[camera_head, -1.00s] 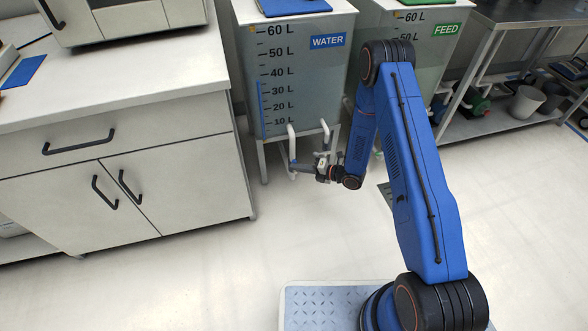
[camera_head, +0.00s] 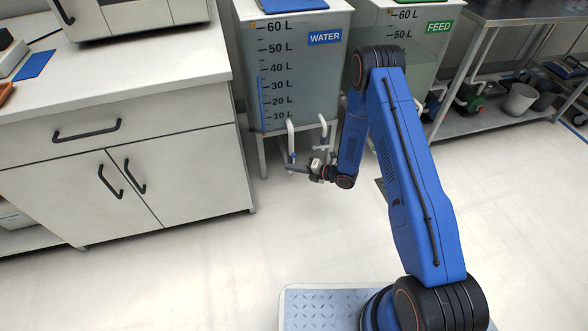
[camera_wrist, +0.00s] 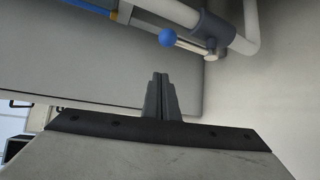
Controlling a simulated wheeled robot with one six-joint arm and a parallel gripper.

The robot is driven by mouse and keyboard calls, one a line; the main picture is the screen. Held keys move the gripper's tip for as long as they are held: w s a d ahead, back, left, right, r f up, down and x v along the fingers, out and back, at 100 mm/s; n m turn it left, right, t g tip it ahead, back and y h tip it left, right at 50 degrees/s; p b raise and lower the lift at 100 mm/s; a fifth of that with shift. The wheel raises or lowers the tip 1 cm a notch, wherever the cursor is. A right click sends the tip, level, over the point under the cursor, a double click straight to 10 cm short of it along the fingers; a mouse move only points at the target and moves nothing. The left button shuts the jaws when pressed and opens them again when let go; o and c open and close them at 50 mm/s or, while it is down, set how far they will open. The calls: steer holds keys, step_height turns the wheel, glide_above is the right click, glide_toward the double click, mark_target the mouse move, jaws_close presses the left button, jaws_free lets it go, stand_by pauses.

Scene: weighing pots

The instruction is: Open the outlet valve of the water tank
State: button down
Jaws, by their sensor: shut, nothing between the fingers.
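The water tank (camera_head: 300,85) is translucent grey with a WATER label and a litre scale, and stands in the middle of the head view. A white outlet pipe (camera_head: 291,135) comes down at its front. In the wrist view the outlet valve has a grey body (camera_wrist: 214,29) on the white pipe and a thin lever ending in a blue ball knob (camera_wrist: 167,38). My gripper (camera_wrist: 160,77) is shut and empty, its fingertips below the knob in that picture and apparently apart from it. In the head view my gripper (camera_head: 290,168) is small, beside the pipe's lower end.
A FEED tank (camera_head: 412,58) stands to the right of the water tank. A white cabinet (camera_head: 110,175) with dark handles is on the left. A metal shelf (camera_head: 470,122) with pots is at the right. The pale floor between is mostly clear.

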steer(key=v, duration=0.9)
steer(key=shift+d+f, duration=0.25)
steer(key=shift+d, duration=0.1)
